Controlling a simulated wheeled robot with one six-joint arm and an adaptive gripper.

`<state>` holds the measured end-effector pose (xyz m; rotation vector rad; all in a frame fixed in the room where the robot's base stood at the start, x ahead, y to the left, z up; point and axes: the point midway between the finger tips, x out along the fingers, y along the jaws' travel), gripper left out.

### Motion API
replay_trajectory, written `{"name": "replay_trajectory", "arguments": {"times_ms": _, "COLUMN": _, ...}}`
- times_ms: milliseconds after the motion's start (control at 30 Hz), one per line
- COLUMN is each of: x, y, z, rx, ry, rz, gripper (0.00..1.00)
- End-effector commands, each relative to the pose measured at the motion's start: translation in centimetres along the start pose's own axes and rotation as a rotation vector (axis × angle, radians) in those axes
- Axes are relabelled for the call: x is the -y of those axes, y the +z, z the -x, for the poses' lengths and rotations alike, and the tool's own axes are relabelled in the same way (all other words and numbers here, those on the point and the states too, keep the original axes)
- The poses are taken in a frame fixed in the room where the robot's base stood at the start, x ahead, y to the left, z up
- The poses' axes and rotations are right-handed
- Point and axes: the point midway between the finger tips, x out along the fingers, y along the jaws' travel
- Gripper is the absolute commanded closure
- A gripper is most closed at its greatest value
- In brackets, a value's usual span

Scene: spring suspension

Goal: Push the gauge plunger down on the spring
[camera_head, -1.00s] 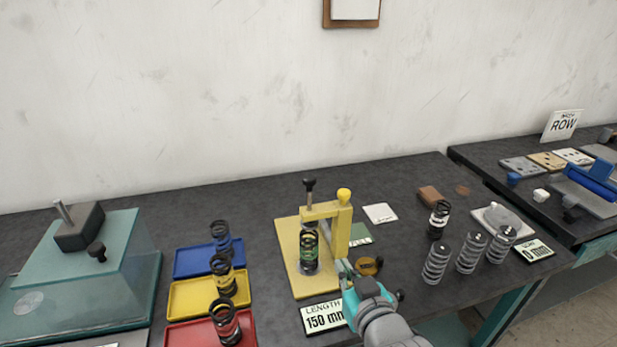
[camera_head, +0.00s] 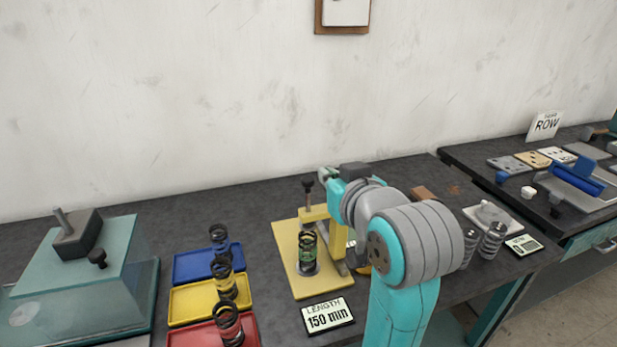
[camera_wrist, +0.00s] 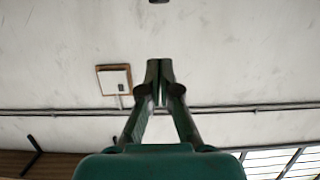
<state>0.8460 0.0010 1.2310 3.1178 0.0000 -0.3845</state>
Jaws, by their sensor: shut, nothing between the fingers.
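The yellow gauge (camera_head: 285,262) stands on the table in the head view. Its plunger (camera_head: 308,185), with a dark knob on a thin rod, sticks up from the top arm. A dark spring with a green band (camera_head: 308,250) stands upright under it. My gripper (camera_head: 327,172) is at about knob height, just right of the plunger; whether it touches the knob I cannot tell. In the wrist view my gripper (camera_wrist: 160,66) is shut and empty, with wall behind it. The length display (camera_head: 328,317) reads 150.
Blue (camera_head: 190,264), yellow (camera_head: 190,303) and red (camera_head: 190,335) trays, with springs on them, are left of the gauge. A teal fixture (camera_head: 80,270) stands at far left. Grey springs (camera_head: 492,240) and a scale (camera_head: 490,217) are on the right, partly behind my arm.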

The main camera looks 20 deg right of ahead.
Motion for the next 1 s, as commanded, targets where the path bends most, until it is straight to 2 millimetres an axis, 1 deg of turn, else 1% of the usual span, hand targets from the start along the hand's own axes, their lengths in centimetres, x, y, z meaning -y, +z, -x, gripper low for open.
{"name": "replay_trajectory", "arguments": {"times_ms": 33, "x": 0.0, "y": -0.5, "z": 0.1, "rx": -0.003, "ry": 0.000, "rz": 0.000, "gripper": 1.00}}
{"name": "replay_trajectory", "arguments": {"times_ms": 133, "x": 0.0, "y": -0.8, "z": 0.3, "rx": -0.001, "ry": 0.000, "rz": 0.000, "gripper": 1.00}}
{"name": "replay_trajectory", "arguments": {"times_ms": 467, "x": 0.0, "y": -0.9, "z": 0.3, "rx": 0.000, "ry": 0.000, "rz": 0.000, "gripper": 1.00}}
{"name": "replay_trajectory", "arguments": {"times_ms": 600, "x": 0.0, "y": -0.9, "z": -0.1, "rx": 0.001, "ry": 0.000, "rz": 0.000, "gripper": 1.00}}
{"name": "replay_trajectory", "arguments": {"times_ms": 667, "x": 0.0, "y": -0.9, "z": -0.6, "rx": 0.002, "ry": 0.000, "rz": 0.000, "gripper": 1.00}}
{"name": "replay_trajectory", "arguments": {"times_ms": 767, "x": 0.0, "y": -0.8, "z": -1.9, "rx": 0.003, "ry": 0.000, "rz": 0.000, "gripper": 1.00}}
{"name": "replay_trajectory", "arguments": {"times_ms": 1000, "x": 0.0, "y": -0.8, "z": -6.4, "rx": 0.003, "ry": 0.000, "rz": 0.000, "gripper": 1.00}}
